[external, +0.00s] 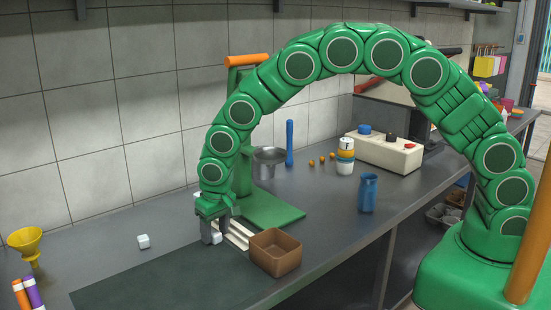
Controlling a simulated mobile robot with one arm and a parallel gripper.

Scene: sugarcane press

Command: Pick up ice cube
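My gripper (216,231) points down at the counter, beside the green press base. A small white cube (216,238), which looks like an ice cube, shows low between its grey fingers. The fingers are apart with the cube between them, but I cannot tell whether they touch it. A second white cube (143,241) lies alone on the counter to the left of my gripper.
A brown open box (275,253) stands close at the right of my gripper, with white slats (236,233) between. The green press (272,211) stands behind. A yellow funnel (26,241) and markers (32,291) are far left. A blue cup (367,192) stands near the counter's front edge.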

